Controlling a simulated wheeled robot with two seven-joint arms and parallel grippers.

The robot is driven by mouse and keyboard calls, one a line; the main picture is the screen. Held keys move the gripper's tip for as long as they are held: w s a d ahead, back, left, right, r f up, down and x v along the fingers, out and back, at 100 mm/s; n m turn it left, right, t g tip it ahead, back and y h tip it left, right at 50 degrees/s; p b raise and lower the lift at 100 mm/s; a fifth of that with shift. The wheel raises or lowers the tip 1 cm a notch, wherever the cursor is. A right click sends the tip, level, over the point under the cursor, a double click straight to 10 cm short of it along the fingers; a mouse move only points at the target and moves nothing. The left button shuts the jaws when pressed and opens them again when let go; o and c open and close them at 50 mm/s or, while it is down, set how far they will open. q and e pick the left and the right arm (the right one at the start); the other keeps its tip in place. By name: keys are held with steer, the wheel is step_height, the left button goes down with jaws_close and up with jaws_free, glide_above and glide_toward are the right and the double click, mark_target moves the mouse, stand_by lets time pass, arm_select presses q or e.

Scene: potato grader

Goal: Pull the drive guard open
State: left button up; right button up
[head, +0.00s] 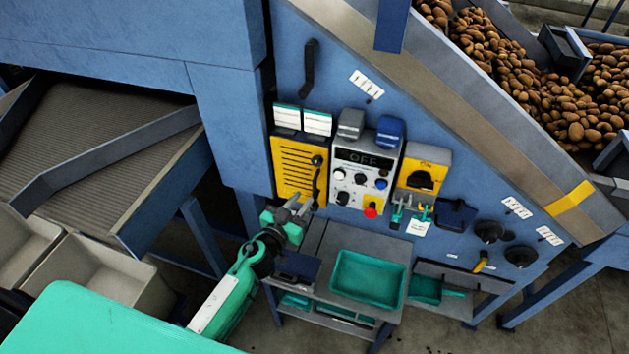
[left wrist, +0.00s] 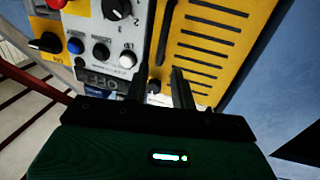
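The drive guard (head: 291,166) is a yellow louvred panel on the blue machine wall, left of the control box. It looks flush with the wall. It carries a black upright bar handle (head: 316,186) and a round black knob (head: 317,160) on its right side. My left gripper (head: 303,207) is in front of the guard's lower edge, near the handle. In the left wrist view the guard (left wrist: 215,45) appears upside down; the two fingers (left wrist: 159,82) are apart, with the handle (left wrist: 166,32) beyond their tips and not visibly gripped. My right gripper is out of view.
The control box (head: 365,170) reads OFF and has knobs and a red button (head: 370,211). A yellow switch box (head: 423,176) hangs to its right. A grey cart (head: 325,245) with a green tray (head: 369,279) stands below. A conveyor (head: 100,140) lies left.

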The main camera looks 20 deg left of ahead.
mark_target(314, 185)
arm_select(q)
steer(key=x, duration=0.7)
steer(key=shift+w+d, duration=0.1)
steer(key=shift+w, duration=0.3)
jaws_close()
